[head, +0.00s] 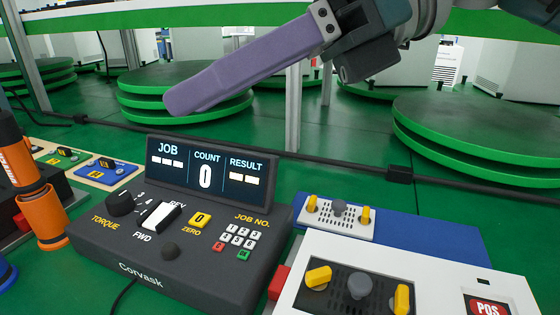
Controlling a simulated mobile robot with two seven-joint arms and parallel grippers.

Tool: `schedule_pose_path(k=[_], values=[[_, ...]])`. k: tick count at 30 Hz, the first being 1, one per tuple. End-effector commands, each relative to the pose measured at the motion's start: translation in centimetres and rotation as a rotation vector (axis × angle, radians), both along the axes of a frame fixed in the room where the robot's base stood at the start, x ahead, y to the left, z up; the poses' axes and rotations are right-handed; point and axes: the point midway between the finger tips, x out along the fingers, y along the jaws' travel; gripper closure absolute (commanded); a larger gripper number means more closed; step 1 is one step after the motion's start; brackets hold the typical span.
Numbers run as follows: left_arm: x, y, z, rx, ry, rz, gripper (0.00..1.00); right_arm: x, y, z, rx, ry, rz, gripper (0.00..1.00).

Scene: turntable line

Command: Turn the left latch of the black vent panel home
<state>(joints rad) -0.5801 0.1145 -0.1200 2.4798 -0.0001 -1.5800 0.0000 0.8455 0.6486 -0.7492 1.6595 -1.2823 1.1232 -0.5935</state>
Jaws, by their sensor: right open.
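The black vent panel (340,293) sits in a white housing (450,278) at the bottom right, partly cut off by the frame edge. Its yellow left latch (318,277) lies tilted, its right end higher. Its yellow right latch (402,299) stands nearly upright in the picture. A grey round knob (360,286) sits between them. My right gripper (182,101) comes in from the upper right, with a long purple finger pointing left. It is open and empty, high above the console and well away from the latch. My left gripper is not in view.
A dark Corvask console (205,262) with a display stands left of the housing. A white vent panel (338,222) with yellow latches lies on a blue surface (425,235) behind. An orange tool (42,212) stands at left. Green turntables (480,150) fill the background.

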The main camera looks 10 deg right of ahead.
Motion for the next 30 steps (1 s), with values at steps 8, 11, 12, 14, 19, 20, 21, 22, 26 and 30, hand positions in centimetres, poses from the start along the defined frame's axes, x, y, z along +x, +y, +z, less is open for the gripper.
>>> schedule_pose_path(k=[8,11,12,14,19,20,21,22,26,30], values=[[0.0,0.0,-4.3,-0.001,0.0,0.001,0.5,-1.2,-11.2,-9.4,-0.642,-0.233,0.322,0.55],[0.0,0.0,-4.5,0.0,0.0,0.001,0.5,-1.3,-12.8,-9.9,-0.716,-0.238,0.36,0.55],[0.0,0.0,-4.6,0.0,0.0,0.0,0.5,-1.4,-13.0,-10.1,-0.729,-0.237,0.367,0.55],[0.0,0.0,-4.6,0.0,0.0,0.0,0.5,-1.4,-13.0,-10.6,-0.736,-0.235,0.371,0.55],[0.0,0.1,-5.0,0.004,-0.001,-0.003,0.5,-1.6,-11.7,-13.3,-0.73,-0.232,0.372,0.55],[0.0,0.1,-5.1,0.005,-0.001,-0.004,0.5,-1.7,-11.5,-13.9,-0.731,-0.232,0.373,0.55],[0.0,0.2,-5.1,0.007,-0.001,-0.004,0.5,-1.7,-11.2,-14.6,-0.729,-0.232,0.372,0.55],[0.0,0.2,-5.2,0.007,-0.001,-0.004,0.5,-1.7,-10.9,-15.1,-0.729,-0.232,0.372,0.55],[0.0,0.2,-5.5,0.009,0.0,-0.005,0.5,-1.8,-10.1,-17.1,-0.728,-0.234,0.371,0.55],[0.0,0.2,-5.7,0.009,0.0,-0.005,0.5,-1.8,-9.5,-18.5,-0.729,-0.235,0.37,0.55]])
